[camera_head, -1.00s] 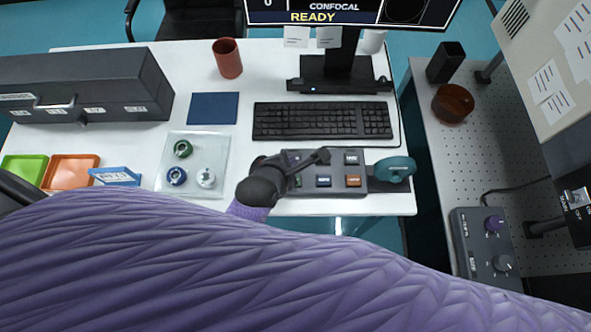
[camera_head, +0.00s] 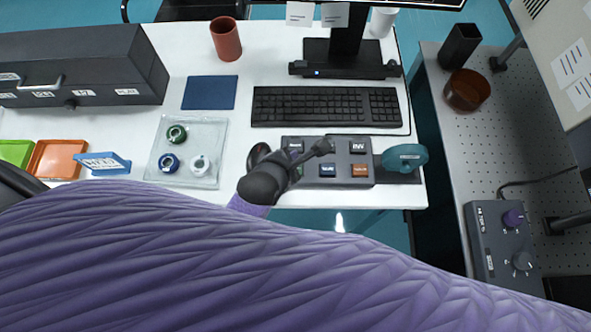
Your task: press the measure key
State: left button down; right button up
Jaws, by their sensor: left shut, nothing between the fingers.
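The grey key panel (camera_head: 341,181) lies at the front right of the white table, in front of the keyboard. The key labels are too small to read surely, so I cannot tell which is the measure key. My left gripper (camera_head: 325,147) is shut and empty, its tip over the upper middle of the panel. It hides the key under it; I cannot tell whether it touches. My right gripper is out of view.
A clear tray (camera_head: 207,127) with several small round parts is to the left. My purple sleeve covers the foreground.

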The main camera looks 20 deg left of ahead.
pick_arm(q)
notch_tip(320, 180, down, 4)
jog(key=shift+r+b, duration=0.25)
jog(key=shift+b, duration=0.65)
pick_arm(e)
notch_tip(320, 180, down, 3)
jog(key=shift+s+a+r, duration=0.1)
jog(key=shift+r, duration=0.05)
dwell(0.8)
pick_arm(q)
jog(key=shift+f, duration=0.4)
jog(key=shift+f+b, duration=0.3)
jog(key=shift+f, duration=0.1)
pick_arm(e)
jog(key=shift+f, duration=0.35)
pick_arm(q)
jog(key=shift+r, duration=0.1)
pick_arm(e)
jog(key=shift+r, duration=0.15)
pick_arm(q)
jog(key=shift+r+p, duration=0.8)
jog(key=shift+p, duration=0.25)
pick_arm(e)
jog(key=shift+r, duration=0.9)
pick_arm(q)
jog(key=shift+w, duration=0.1)
